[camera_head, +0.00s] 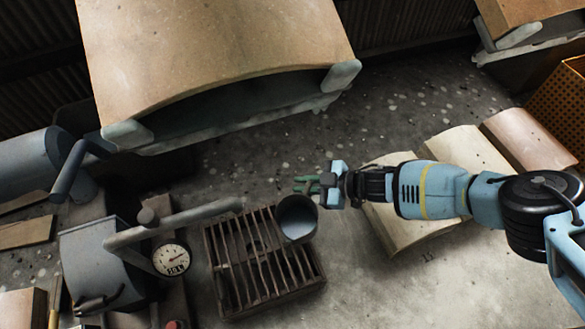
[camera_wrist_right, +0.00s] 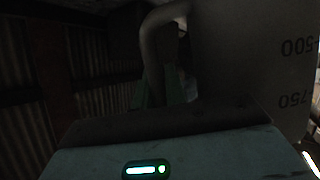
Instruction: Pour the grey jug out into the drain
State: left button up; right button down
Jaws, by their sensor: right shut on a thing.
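The grey jug (camera_head: 297,218) is in my right gripper (camera_head: 318,185), over the right part of the drain (camera_head: 262,262). The drain is a rusty slatted grate. In the head view the jug's round opening shows from above; I cannot tell how far it is tilted or what is inside. In the dark right wrist view the jug (camera_wrist_right: 245,60) fills the upper right, with marks 500 and 750 on its wall and its handle (camera_wrist_right: 152,60) between the green fingers. My left gripper is not in view.
A pipe (camera_head: 175,222) and a round gauge (camera_head: 171,259) stand left of the drain. A large tan curved-top object (camera_head: 215,60) is behind. Pale curved pieces (camera_head: 465,150) lie under my right arm. An orange perforated crate (camera_head: 560,100) is far right.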

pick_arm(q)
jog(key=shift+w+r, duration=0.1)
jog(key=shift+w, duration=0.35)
pick_arm(e)
jog(key=shift+w+r+n+t, duration=0.2)
jog(key=shift+r+n+t, duration=0.25)
jog(key=shift+r, duration=0.45)
jog(key=shift+f, duration=0.1)
pick_arm(q)
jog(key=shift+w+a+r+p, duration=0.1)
jog(key=shift+p, duration=0.4)
pick_arm(e)
jog(key=shift+w+a+f+n+h, duration=0.2)
jog(key=shift+w+f+n+h, duration=0.15)
jog(key=shift+w, duration=0.15)
pick_arm(q)
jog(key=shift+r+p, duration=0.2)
jog(key=shift+p, duration=0.1)
pick_arm(e)
jog(key=shift+s+t, duration=0.15)
jog(key=shift+t, duration=0.1)
